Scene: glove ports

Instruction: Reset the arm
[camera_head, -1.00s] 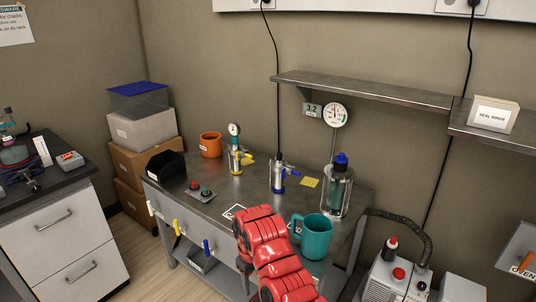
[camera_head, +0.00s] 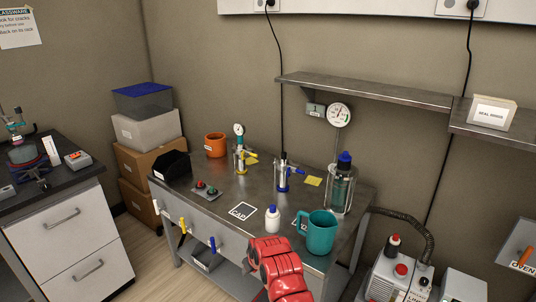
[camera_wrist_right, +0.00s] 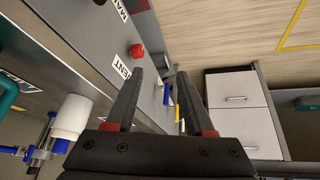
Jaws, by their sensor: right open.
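My right arm (camera_head: 278,268) is red and reaches in from the bottom of the head view, by the bench's front edge. Its gripper is hidden there. In the right wrist view my right gripper (camera_wrist_right: 160,76) has its two dark fingers apart with nothing between them. It is over the bench front, near a red knob (camera_wrist_right: 136,50) and a VENT label. A small white bottle (camera_head: 272,219) with a blue cap stands on the bench, left of the teal mug (camera_head: 319,235). My left gripper is not in view.
The grey bench (camera_head: 215,192) also holds a black bin (camera_head: 172,165), an orange mug (camera_head: 215,145), two metal valves and a glass trap (camera_head: 341,188). A shelf (camera_head: 370,90) hangs above. A pump unit (camera_head: 398,275) stands at right.

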